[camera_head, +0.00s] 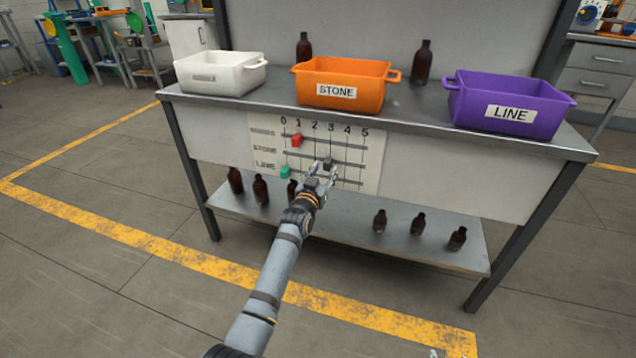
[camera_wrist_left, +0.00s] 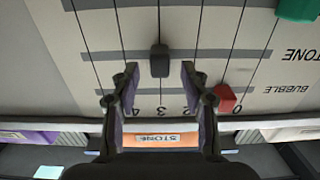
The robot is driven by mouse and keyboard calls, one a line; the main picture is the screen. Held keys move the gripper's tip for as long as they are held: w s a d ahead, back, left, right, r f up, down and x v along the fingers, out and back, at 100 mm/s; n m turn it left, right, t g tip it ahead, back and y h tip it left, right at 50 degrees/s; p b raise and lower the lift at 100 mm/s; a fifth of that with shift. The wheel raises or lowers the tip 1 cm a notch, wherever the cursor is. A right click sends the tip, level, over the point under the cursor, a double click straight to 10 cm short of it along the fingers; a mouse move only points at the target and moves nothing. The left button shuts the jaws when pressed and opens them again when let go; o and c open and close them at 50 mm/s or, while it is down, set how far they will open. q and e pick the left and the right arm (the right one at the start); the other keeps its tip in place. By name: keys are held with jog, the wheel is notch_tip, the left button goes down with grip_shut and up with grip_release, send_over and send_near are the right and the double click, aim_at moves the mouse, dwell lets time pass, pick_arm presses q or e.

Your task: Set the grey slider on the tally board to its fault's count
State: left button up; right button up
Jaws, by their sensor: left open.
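The tally board (camera_head: 262,125) on the bench front has columns 0 to 5 and rows for bubble, stone and line. The grey slider (camera_head: 328,163) is on the middle, STONE rail, at about 3; it also shows in the left wrist view (camera_wrist_left: 160,60). The red slider (camera_head: 296,140) is on the top rail at about 1. The teal slider (camera_head: 285,171) is on the bottom rail at about 0. My left gripper (camera_head: 320,172) is open, its fingertips on either side of the grey slider with gaps showing. Whether they reach its depth is unclear. My right gripper is out of view.
On the bench stand a white bin (camera_head: 222,74), an orange STONE bin (camera_head: 385,95) and a purple LINE bin (camera_head: 470,102). Two amber bottles (camera_head: 422,62) stand behind them. Several bottles (camera_head: 380,221) stand on the lower shelf (camera_head: 345,232), some near my left arm.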

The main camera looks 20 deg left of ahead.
pick_arm(q)
jog(key=s, duration=0.9)
jog(key=shift+s+a, duration=0.15)
jog(key=shift+s, duration=0.1)
